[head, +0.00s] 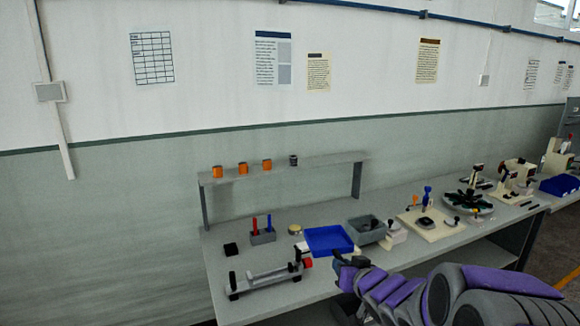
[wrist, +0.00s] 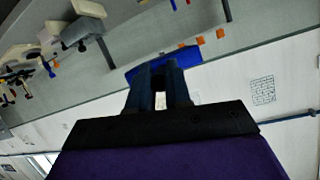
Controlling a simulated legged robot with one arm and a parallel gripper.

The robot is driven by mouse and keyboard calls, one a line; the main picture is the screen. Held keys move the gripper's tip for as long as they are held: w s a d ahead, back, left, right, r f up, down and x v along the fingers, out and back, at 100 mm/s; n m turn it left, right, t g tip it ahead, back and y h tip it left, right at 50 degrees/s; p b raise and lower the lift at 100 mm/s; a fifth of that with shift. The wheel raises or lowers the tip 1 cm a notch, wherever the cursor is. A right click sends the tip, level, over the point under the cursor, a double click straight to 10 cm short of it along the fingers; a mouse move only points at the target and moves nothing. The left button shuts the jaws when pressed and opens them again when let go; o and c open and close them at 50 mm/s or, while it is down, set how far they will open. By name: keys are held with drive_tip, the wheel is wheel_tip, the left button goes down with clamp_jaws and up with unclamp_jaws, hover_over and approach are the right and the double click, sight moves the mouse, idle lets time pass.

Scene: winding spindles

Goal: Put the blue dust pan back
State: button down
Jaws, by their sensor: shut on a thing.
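The blue dust pan (head: 328,240) shows in the head view as a flat blue tray shape over the middle of the workbench (head: 285,222). In the wrist view the pan (wrist: 192,57) lies just beyond my fingertips. My gripper (wrist: 160,72) is shut on the dust pan; the fingers hide the part they hold. In the head view my gripper (head: 340,259) is at the pan's near right edge. I cannot tell whether the pan touches the bench top.
A raised shelf (head: 310,163) carries orange containers (head: 242,168). A holder with red and blue tools (head: 263,236) and a grey fixture (head: 265,279) stand left of the pan. A grey bin (head: 366,230) and a cream fixture (head: 430,224) stand right. The bench's left end has bare room.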

wheel_tip(320, 180, down, 12)
drive_tip(key=w+m+h, duration=0.2)
drive_tip(key=m+h, duration=0.1)
drive_tip(key=shift+w+f+t+h, duration=0.15)
drive_tip(key=shift+t+h, duration=0.15)
drive_tip(key=shift+h, duration=0.1)
drive_tip(key=shift+d, duration=0.15)
